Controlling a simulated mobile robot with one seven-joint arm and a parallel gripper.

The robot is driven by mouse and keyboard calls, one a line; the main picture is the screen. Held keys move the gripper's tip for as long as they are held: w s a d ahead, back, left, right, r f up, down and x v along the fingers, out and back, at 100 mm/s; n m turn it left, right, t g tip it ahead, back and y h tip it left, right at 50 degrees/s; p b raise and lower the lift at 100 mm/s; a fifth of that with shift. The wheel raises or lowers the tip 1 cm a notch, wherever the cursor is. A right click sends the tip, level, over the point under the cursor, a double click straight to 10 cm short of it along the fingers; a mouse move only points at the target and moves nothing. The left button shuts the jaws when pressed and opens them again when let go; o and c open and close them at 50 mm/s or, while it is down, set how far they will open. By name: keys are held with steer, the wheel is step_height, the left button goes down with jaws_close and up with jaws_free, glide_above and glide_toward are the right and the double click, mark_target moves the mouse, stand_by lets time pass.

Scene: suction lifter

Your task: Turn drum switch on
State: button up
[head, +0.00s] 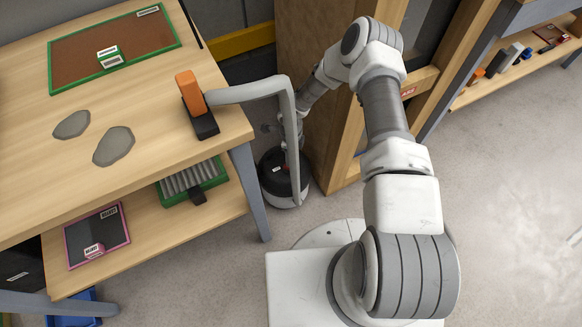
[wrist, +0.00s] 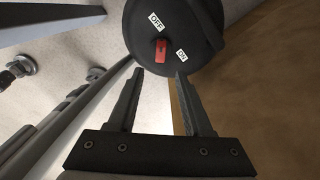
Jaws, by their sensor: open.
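The drum (head: 284,178) is a round black-topped unit on the floor, between the table and a wooden cabinet. In the wrist view its dark top (wrist: 196,22) carries a red switch (wrist: 161,50) with the labels OFF and ON beside it. The red switch lies between the two labels, and I cannot tell which one it points to. My gripper (wrist: 157,76) is open and empty, with its fingertips apart just short of the switch.
A grey hose (head: 291,115) runs from the drum up to an orange-and-black lifter handle (head: 190,95) on the wooden table (head: 60,185). The wooden cabinet (head: 322,110) stands close on the right. A blue-grey table leg (head: 250,190) stands left of the drum.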

step_height(320, 180, down, 7)
steer(key=shift+f+b, duration=0.1)
steer(key=shift+b, duration=0.9)
jaws_close()
